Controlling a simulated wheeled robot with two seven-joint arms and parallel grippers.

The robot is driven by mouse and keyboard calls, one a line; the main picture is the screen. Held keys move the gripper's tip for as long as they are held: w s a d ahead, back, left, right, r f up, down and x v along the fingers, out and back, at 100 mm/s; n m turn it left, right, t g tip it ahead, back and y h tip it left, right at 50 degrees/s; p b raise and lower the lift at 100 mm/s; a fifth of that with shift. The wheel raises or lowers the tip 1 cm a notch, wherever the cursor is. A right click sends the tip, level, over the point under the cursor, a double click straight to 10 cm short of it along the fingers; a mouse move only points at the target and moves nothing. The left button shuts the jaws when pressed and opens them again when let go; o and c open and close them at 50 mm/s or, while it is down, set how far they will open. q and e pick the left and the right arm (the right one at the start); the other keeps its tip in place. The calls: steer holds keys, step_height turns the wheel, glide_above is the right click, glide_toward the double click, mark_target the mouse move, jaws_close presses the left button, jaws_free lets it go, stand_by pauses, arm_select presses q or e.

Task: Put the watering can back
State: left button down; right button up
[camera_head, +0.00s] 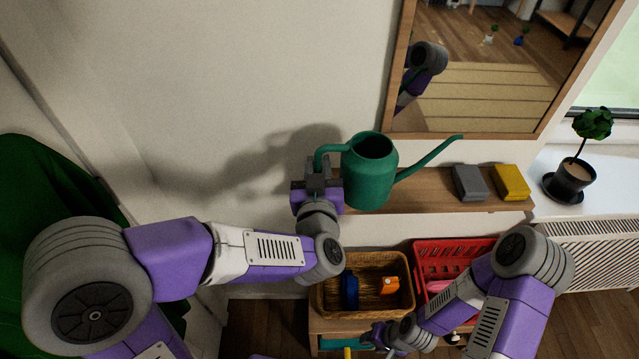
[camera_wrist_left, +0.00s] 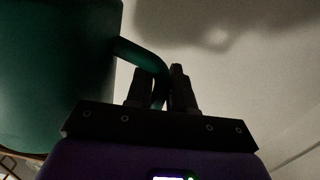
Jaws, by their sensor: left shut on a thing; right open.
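The green watering can (camera_head: 368,180) is upright at the left end of the wooden wall shelf (camera_head: 430,190), its spout pointing right. I cannot tell whether its base touches the shelf. My left gripper (camera_head: 322,166) is shut on the can's handle at its left side. In the left wrist view, the two dark fingers (camera_wrist_left: 164,88) close around the green handle, and the can's body (camera_wrist_left: 55,75) fills the left side. My right gripper (camera_head: 375,336) is low in front of the wicker basket, open and apart from the can; its fingers are small and partly unclear.
A grey box (camera_head: 469,183) and a yellow box (camera_head: 511,182) lie on the shelf's right part. A framed mirror (camera_head: 393,75) hangs above. Below are a wicker basket (camera_head: 328,298) and a red crate (camera_head: 428,262). A potted plant (camera_head: 572,180) stands on the right sill.

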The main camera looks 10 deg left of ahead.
arm_select(q)
steer(key=w, duration=0.2)
steer(key=w+a, duration=0.1)
steer(key=w, duration=0.1)
steer(key=w+b, duration=0.1)
steer(key=w, duration=0.2)
steer(key=shift+a+f, duration=0.15)
steer(key=shift+f, duration=0.05)
steer(key=shift+s+f+b, duration=0.1)
steer(key=shift+f+b, duration=1.4)
steer(key=shift+f, duration=1.65)
steer(key=shift+w, duration=0.2)
steer(key=shift+f+b, duration=0.1)
steer(key=shift+b, duration=0.2)
steer(key=c, duration=1)
jaws_free()
steer(key=shift+s+f, duration=0.1)
steer(key=shift+f, duration=0.05)
